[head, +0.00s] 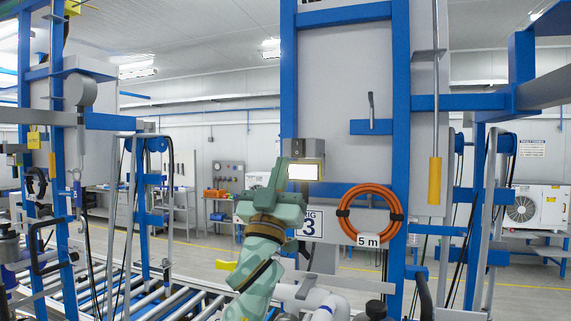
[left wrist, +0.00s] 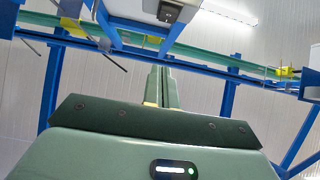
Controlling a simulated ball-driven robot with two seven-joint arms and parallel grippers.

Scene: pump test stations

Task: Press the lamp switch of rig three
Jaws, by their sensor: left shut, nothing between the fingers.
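Rig three is a tall grey panel (head: 340,95) between blue posts. Its number sign (head: 311,223) is partly covered by my left arm. A grey box (head: 306,148) with a bright white lit face (head: 303,171) below it is on the panel's left side. My green left gripper (head: 282,168) is raised just left of the lit face; its fingertips are hard to make out there. I cannot tell whether that part is the lamp switch. My right gripper is not in view.
A coiled orange hose (head: 371,191) tagged 5 m hangs right of the arm. A yellow-handled bar (head: 435,181) hangs further right. A roller conveyor (head: 165,301) lies low at left. Another blue rig frame (head: 489,170) stands at right.

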